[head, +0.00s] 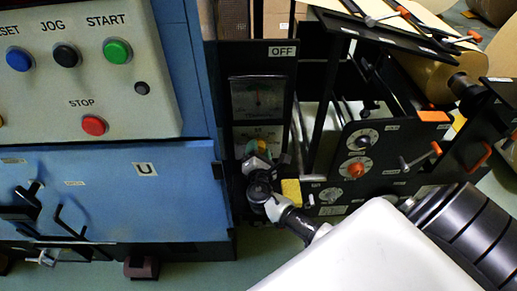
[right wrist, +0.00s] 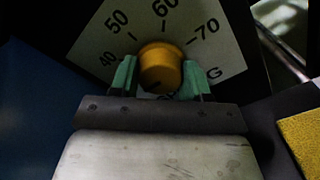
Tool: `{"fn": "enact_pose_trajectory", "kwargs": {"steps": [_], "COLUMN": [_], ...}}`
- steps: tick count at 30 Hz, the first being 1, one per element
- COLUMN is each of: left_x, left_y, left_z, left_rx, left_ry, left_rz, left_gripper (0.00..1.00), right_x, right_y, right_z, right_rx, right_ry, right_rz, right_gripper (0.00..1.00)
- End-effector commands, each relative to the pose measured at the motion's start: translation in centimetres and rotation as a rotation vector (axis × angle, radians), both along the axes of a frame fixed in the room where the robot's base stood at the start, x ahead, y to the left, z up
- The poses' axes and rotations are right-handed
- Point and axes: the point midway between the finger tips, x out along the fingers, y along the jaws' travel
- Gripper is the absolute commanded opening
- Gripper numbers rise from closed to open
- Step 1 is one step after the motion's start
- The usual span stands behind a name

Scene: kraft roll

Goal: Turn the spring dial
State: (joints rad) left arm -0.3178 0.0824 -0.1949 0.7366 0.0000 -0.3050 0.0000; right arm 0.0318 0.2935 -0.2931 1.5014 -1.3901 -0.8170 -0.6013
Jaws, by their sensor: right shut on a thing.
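The spring dial is a yellow-orange knob (right wrist: 161,68) on a pale scale plate (right wrist: 195,28) marked 40, 50, 60, 70 and G in the right wrist view. My right gripper (right wrist: 158,80) is shut on the knob, with one green finger on each side of it. In the head view my right gripper (head: 264,158) reaches the lower plate of a black panel, and it hides most of the knob. The knob's pointer mark cannot be made out. My left gripper is not in view.
A blue cabinet (head: 190,190) with RESET, JOG, START and STOP buttons stands close on the left. A gauge (head: 257,97) sits above the dial under an OFF label. A black panel with several knobs (head: 358,169) and a kraft roll (head: 428,80) are on the right.

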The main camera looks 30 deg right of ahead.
Motion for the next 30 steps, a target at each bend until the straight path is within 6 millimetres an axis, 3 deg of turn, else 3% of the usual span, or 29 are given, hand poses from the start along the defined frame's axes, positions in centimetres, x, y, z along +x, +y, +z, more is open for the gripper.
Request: {"fn": "enact_pose_trajectory", "kwargs": {"steps": [15, 16, 21, 30], "left_x": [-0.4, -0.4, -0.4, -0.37], "left_y": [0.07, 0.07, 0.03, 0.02], "left_z": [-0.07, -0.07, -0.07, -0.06], "left_rx": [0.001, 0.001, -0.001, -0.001], "left_ry": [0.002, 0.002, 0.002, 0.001], "left_rz": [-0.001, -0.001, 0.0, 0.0], "left_gripper": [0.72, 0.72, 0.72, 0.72], "right_x": [0.18, 0.18, 0.14, -0.17], "right_y": [-0.18, -0.18, -0.2, 0.07], "right_z": [0.36, 0.36, 0.29, 0.07], "right_rx": [-0.021, -0.02, -0.02, -0.018], "right_ry": [0.004, 0.003, 0.005, 0.009], "right_rz": [-0.002, -0.002, -0.004, -0.001], "right_gripper": [0.23, 0.49, 0.73, 0.73]}}
